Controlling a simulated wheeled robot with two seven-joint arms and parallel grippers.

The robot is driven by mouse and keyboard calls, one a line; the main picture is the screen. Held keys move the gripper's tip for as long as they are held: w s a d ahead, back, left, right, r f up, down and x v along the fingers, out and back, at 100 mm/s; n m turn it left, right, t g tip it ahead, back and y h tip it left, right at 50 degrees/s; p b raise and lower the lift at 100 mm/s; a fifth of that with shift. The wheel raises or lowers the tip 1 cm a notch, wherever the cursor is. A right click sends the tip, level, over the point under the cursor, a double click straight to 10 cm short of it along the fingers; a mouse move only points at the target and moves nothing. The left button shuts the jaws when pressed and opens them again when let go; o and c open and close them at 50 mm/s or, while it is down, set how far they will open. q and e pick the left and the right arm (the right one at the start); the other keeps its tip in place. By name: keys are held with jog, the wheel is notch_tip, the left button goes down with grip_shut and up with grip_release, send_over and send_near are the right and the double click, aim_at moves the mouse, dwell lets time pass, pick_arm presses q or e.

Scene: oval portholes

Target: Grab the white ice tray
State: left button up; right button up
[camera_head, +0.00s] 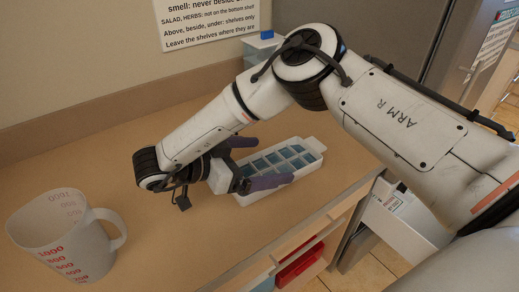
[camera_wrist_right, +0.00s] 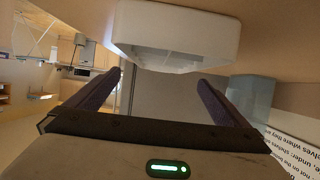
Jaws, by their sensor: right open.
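The white ice tray (camera_head: 310,148), with blue compartments, lies on the tan counter, right of the middle in the head view. My right gripper (camera_head: 274,160) is open at the tray's left end. One purple-grey finger is on the tray's far side, and the other overlaps its near side. In the right wrist view the ice tray (camera_wrist_right: 180,30) shows at the top as a white rim, by the open fingertips (camera_wrist_right: 160,78). I see no grip on it. Contact between fingers and tray cannot be told. My left gripper is not in view.
A pale box with a blue top (camera_head: 265,40) stands at the back by the wall. Drawers, one with red (camera_head: 300,265), are below the front edge.

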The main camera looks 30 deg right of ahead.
aim_at(291, 163)
jog(key=shift+w, duration=0.15)
jog(key=x, duration=0.4)
jog(key=shift+d, duration=0.2)
jog(key=shift+p+x, duration=0.55)
jog(key=shift+x, duration=2.2)
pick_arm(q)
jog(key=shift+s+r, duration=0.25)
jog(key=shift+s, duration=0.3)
pick_arm(e)
jog(key=shift+w+f, duration=0.15)
jog(key=shift+c, duration=0.3)
jog(key=c, duration=1.2)
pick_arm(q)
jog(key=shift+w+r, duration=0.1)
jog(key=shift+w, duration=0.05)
pick_arm(e)
jog(key=shift+c, duration=0.2)
jog(key=shift+r, duration=0.2)
